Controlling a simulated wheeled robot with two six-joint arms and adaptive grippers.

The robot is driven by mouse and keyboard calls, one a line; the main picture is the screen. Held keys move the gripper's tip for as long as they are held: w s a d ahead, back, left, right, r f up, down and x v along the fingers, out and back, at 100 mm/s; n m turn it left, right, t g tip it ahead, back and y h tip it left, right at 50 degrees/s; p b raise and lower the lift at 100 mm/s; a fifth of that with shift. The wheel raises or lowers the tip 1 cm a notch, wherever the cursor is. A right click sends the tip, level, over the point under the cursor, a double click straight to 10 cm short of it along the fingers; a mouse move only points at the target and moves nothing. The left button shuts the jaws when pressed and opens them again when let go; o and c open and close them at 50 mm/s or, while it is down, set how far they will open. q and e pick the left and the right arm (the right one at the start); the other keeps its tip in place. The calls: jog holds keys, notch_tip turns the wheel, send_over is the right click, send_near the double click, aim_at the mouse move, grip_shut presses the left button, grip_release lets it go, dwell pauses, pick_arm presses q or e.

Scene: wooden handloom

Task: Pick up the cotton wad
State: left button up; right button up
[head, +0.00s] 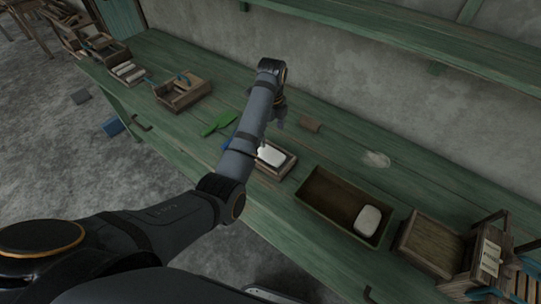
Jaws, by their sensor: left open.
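A pale, flat, fluffy-looking patch (376,159), which looks like the cotton wad, lies on the green bench top (330,150) right of centre. My left arm reaches across the bench from the lower left. My left gripper (280,115) is open above the back of the bench, well left of the pale patch and apart from it. Its fingers show small and dark, with nothing seen between them. My right gripper is out of view.
A white block (271,155) sits in a small wooden tray beside my forearm. A larger wooden box (325,190) holds a rounded white piece (367,220). A small brown block (309,123) and a green tool (219,123) lie nearby. A green shelf (420,40) overhangs the back.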

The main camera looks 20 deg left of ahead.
pick_arm(q)
send_over(271, 153)
notch_tip(271, 153, down, 4)
jog(key=shift+w+f, duration=0.15)
jog(key=shift+f, duration=0.1)
jog(key=shift+s+f+p, duration=0.2)
jog(key=shift+f+p, duration=0.35)
jog(key=shift+f, duration=2.1)
jog(key=c, duration=0.9)
